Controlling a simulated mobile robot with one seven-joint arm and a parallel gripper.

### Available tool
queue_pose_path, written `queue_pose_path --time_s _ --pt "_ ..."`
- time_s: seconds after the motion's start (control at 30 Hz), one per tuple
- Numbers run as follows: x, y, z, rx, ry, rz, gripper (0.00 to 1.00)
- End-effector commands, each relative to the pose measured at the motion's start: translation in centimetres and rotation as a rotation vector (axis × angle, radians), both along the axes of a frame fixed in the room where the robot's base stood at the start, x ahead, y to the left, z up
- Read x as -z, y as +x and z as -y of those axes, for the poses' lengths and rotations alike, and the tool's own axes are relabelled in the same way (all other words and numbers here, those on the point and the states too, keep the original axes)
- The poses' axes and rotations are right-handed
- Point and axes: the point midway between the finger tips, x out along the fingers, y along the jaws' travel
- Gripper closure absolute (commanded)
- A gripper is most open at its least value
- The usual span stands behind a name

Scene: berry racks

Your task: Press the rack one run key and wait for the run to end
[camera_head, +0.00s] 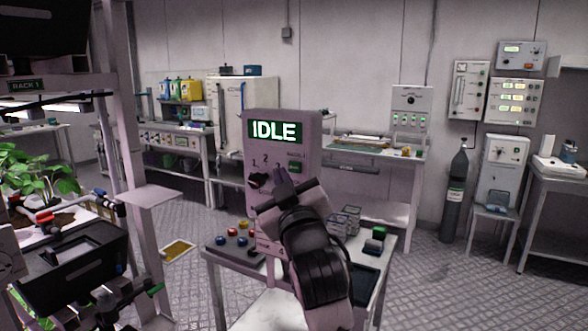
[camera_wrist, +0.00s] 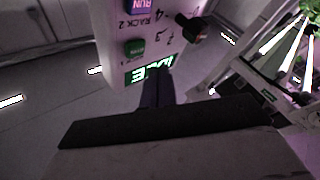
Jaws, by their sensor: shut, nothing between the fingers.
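The control box (camera_head: 312,140) stands upright on a small table, its lit display (camera_head: 275,131) reading IDLE. The green rack one key (camera_head: 294,167) sits under the RACK 1 label on the box's front. In the wrist view, the key (camera_wrist: 135,48) shows green beside the partly covered display (camera_wrist: 150,70). My gripper (camera_head: 282,174) is shut and empty in front of the box, left of the key in the head view. In the wrist view, my fingertips (camera_wrist: 157,76) overlap the display. Contact with the box cannot be told.
A black selector knob (camera_head: 258,180) with numbers is on the box's front, near my fingers. A violet RUN key (camera_wrist: 140,5) for rack 2 shows in the wrist view. Colored buttons (camera_head: 232,233) and clear containers (camera_head: 345,220) sit on the table. A plant rack (camera_head: 160,195) stands left.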

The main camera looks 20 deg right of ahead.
Motion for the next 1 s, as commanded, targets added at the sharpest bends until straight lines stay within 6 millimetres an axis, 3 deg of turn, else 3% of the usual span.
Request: queue_pose_path --time_s 0.23,1.0 --pt "0.0 1.0 1.3 0.000 0.001 0.000 1.00" --pt "0.0 1.1 1.4 0.000 0.000 0.001 1.00"
